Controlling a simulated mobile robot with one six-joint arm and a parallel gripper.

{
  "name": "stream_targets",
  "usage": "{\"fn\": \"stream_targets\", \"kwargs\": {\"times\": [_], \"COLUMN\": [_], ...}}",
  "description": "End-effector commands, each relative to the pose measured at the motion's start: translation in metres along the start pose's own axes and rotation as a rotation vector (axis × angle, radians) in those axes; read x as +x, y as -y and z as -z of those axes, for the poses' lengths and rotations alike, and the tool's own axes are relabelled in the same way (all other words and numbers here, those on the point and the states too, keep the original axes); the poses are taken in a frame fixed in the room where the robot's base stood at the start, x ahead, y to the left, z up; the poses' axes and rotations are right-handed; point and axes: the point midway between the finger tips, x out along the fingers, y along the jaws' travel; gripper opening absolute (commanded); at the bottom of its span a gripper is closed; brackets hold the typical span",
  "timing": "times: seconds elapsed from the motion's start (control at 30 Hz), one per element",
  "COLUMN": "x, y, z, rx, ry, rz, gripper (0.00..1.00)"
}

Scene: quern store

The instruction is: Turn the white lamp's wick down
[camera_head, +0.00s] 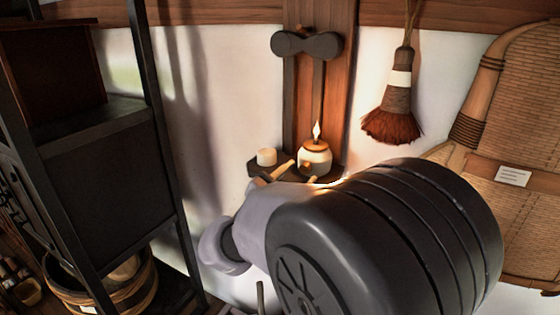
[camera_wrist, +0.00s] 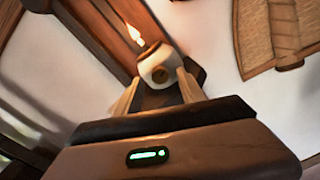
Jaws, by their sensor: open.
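The white lamp (camera_head: 318,162) is small and round with a brown top and a lit, upright flame. It stands on a dark corner shelf (camera_head: 254,168) against the wooden post. A small round brown knob (camera_head: 305,166) is on its side; it also shows in the wrist view (camera_wrist: 160,75), facing my gripper. My gripper (camera_head: 301,171) is open in front of the lamp, its two pale fingers apart. In the wrist view my gripper (camera_wrist: 158,78) has the knob between its fingertips as seen from there. I cannot tell whether they touch it or how deep they reach.
A dark double-lobed piece (camera_head: 307,45) is on the post above the flame. A brush (camera_head: 391,112) and a woven basket (camera_head: 525,125) are at right, a dark rack (camera_head: 110,180) at left.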

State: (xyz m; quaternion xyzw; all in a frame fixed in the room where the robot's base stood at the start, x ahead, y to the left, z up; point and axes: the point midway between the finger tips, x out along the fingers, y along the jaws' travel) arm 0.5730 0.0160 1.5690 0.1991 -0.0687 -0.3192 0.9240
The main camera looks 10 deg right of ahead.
Motion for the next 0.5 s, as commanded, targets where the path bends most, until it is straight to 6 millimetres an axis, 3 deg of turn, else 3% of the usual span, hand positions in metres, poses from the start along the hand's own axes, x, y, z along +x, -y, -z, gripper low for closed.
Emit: {"fn": "stream_targets", "kwargs": {"times": [0.13, 0.37, 0.4, 0.5], "x": [0.0132, 0.0149, 0.0148, 0.0147], "y": [0.0002, 0.0004, 0.0004, 0.0003], "z": [-0.0004, 0.0, -0.0001, -0.0002], "rx": [-0.001, 0.0, 0.0, 0.0], "ry": [0.0, 0.0, 0.0, 0.0], "rz": [0.001, 0.001, 0.001, 0.001], "gripper": [0.47, 0.47, 0.45, 0.25]}}
